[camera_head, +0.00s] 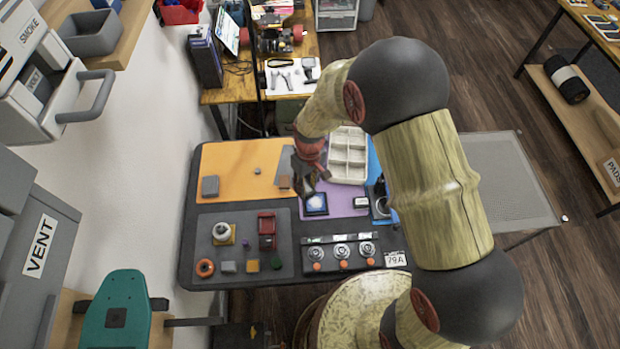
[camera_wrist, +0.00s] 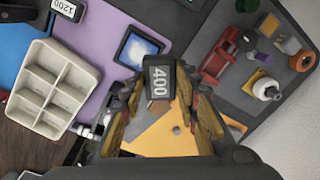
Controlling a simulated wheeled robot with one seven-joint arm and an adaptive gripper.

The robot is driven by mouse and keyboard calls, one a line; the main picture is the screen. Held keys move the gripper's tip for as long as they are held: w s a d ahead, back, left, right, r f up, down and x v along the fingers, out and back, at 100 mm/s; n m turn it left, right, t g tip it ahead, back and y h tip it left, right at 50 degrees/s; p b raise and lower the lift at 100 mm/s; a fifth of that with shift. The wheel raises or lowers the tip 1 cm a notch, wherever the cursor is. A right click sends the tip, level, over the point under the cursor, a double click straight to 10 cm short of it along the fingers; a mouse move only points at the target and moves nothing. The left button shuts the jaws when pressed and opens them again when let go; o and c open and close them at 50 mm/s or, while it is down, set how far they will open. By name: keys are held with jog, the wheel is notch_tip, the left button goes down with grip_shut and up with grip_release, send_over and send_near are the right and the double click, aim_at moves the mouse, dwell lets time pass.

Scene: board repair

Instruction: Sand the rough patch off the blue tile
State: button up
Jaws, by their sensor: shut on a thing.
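The blue tile (camera_head: 316,203) lies in a dark frame at the edge of the purple mat. A pale, cloudy patch (camera_wrist: 141,47) covers much of its face in the wrist view. My gripper (camera_wrist: 158,88) is shut on a dark block labelled 400 (camera_wrist: 159,76), with its fingers on both sides. In the head view my gripper (camera_head: 303,186) is just up and left of the tile. The block appears beside the tile's edge in the wrist view; its height and any contact are unclear. A second block, labelled 1200 (camera_wrist: 67,9), lies apart on the purple mat.
A white compartment tray (camera_head: 348,154) stands behind the tile. A grey mat (camera_head: 207,247) at front left holds several small parts and a red vise (camera_head: 267,230). A panel with several knobs (camera_head: 342,253) is in front. Much of the orange mat (camera_head: 235,160) is clear.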

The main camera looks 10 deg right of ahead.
jog(key=shift+w+a+f, duration=0.1)
jog(key=shift+w+f, duration=0.05)
jog(key=shift+w, duration=0.25)
jog(key=shift+w+a+f, duration=0.1)
jog(key=shift+w, duration=0.3)
jog(key=shift+s+r+t+h, duration=0.1)
jog(key=shift+s+t+h, duration=0.1)
jog(key=shift+t+h, duration=0.1)
jog(key=shift+w+f+b, duration=0.15)
jog(key=shift+f+b, duration=0.25)
jog(key=shift+f, duration=0.15)
notch_tip(320, 180, down, 4)
jog(key=shift+d+r+b, duration=0.1)
jog(key=shift+b, duration=1.15)
jog(key=shift+r, duration=0.1)
